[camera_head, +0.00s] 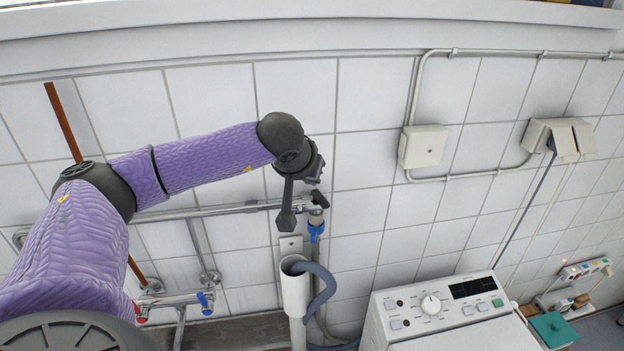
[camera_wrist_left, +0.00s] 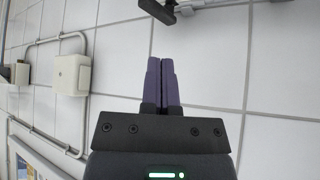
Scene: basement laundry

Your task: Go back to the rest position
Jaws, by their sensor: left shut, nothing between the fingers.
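My left gripper shows in the left wrist view (camera_wrist_left: 161,62), its two purple fingers closed together with nothing between them. Tiled wall fills the view behind the fingers. In the head view my purple left arm comes in from the left, bends at a dark elbow and reaches right. Its dark wrist ends in front of the tiled wall, above the grey standpipe. The fingers cannot be made out clearly there. My right gripper is in neither view.
A tap with a blue fitting (camera_head: 316,232) and a standpipe (camera_head: 294,290) with a grey hose stand close below the wrist. A washing machine (camera_head: 450,310) is at lower right. A junction box (camera_head: 423,146) is on the wall. A copper pipe (camera_head: 64,122) runs behind the arm.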

